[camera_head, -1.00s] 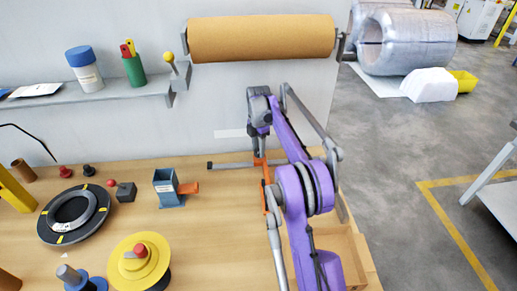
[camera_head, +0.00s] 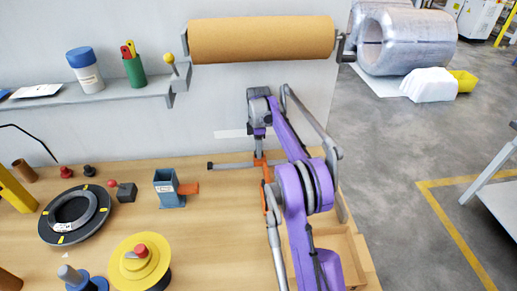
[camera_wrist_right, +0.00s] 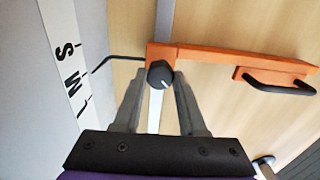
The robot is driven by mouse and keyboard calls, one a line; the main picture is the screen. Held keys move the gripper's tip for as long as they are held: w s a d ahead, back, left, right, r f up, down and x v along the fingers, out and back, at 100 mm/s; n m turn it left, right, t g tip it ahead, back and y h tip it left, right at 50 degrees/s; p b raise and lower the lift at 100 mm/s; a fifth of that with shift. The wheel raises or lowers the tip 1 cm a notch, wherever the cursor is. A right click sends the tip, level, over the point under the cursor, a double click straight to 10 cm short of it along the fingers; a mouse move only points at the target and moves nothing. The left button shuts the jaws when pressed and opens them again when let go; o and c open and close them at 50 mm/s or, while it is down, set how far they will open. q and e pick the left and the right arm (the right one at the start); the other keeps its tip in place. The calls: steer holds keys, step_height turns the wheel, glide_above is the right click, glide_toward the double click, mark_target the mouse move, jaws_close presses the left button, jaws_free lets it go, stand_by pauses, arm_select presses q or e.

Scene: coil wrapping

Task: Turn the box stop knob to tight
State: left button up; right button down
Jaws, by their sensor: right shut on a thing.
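The box stop is an orange bar across a grey rail; the bar (camera_wrist_right: 225,60) shows best in the right wrist view. Its dark round knob (camera_wrist_right: 160,74) with a short white pointer line sits where the bar meets the rail. My right gripper (camera_wrist_right: 159,80) is shut on this knob, one grey finger on each side. In the head view the right gripper (camera_head: 259,143) is over the orange bar (camera_head: 262,165) near the wall, and the knob is hidden there. I cannot read any tight mark. My left gripper is not in view.
The grey rail (camera_head: 230,165) lies on the wooden table. A white strip with letters (camera_wrist_right: 68,60) is along the wall side. A blue holder (camera_head: 167,188), a black ring (camera_head: 45,222) and a yellow spool (camera_head: 160,250) stand to the left. A brown paper roll (camera_head: 262,38) hangs above.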

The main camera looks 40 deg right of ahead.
steer(key=m, duration=1.3)
steer(key=shift+m, duration=0.4)
steer(key=m, duration=0.7)
steer(key=shift+p, duration=0.35)
steer(key=m, duration=0.6)
steer(key=shift+r+m, duration=0.1)
steer(key=shift+m, duration=0.2)
steer(key=m, duration=1.1)
steer(key=shift+m, duration=2.2)
